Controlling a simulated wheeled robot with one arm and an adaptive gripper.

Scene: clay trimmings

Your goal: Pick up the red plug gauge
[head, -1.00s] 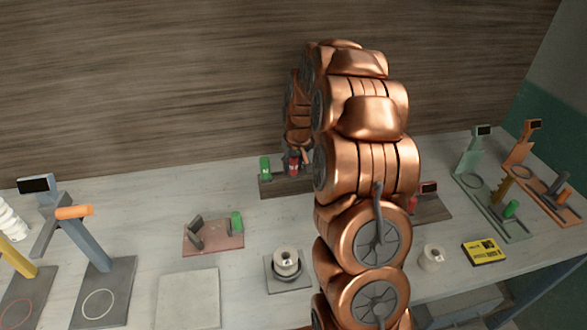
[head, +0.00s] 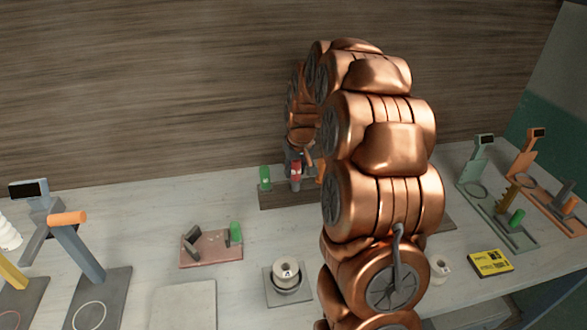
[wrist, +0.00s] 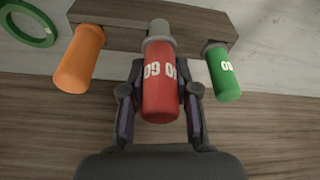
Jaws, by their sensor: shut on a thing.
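The red plug gauge (wrist: 160,90) has a red handle with white lettering and a grey end. In the wrist view it sits between the two dark fingers of my gripper (wrist: 160,97), which is shut on it. Its grey end shows in front of the dark wooden rack (wrist: 118,35); I cannot tell whether it is clear of the rack. In the head view the red plug gauge (head: 296,169) shows just above the rack (head: 275,196), left of my arm. My gripper (head: 296,158) is partly hidden there.
A green plug gauge (wrist: 224,75) and an orange one (wrist: 80,60) stand close on either side. A green ring (wrist: 30,25) lies nearby. A pink stand (head: 212,248), a grey holder with a roll (head: 287,275) and a yellow box (head: 489,262) are on the table.

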